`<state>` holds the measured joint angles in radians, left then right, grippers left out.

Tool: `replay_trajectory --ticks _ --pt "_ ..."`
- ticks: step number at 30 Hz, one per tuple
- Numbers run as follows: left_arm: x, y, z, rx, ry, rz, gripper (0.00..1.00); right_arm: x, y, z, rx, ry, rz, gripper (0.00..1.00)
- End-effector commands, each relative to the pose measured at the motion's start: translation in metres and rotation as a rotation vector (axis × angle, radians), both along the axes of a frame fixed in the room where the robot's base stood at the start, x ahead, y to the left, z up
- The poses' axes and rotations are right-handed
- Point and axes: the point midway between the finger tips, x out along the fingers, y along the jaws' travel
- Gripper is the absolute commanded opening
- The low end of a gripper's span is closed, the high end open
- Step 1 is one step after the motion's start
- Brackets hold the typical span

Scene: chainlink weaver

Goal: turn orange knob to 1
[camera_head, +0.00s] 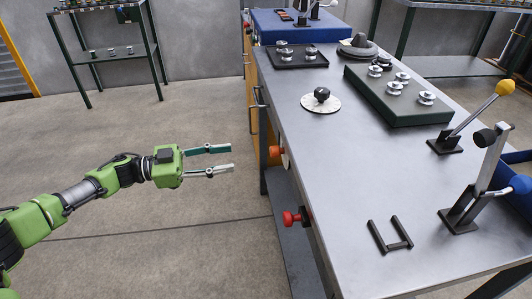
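The orange knob (276,151) sits on the left side face of the metal workbench (345,165), with a pale round dial plate partly visible behind it. Its pointer and the number it is set to are too small to read. My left gripper (231,158) is to the left of the knob, a short way off in the picture and not touching it. Its two fingers point right and stand apart, with nothing between them. My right gripper is not in view.
A red knob (291,217) sticks out nearer on the same side. The bench top holds a black knob on a white dial (321,99), a green block with metal spools (398,96), a yellow-tipped lever (472,118) and a black U-shaped handle (390,235).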

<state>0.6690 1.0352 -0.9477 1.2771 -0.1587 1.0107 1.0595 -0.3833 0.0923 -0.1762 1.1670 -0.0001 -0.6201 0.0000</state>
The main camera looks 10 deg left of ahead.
Motion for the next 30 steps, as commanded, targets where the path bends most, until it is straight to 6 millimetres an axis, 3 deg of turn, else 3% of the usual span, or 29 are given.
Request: replay_trajectory --ticks 9,15,29,30 --pt "0.030 -0.064 0.001 -0.003 -0.002 -0.002 0.38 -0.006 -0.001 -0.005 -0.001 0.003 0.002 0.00" --pt "0.043 -0.091 0.000 -0.001 -0.001 0.001 0.38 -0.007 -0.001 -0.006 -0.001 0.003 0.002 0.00" --pt "0.049 -0.102 0.000 0.000 0.000 0.003 0.38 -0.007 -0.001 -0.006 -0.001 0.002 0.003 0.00" --pt "0.048 -0.102 0.000 0.000 0.000 0.003 0.30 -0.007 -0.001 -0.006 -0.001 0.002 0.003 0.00"
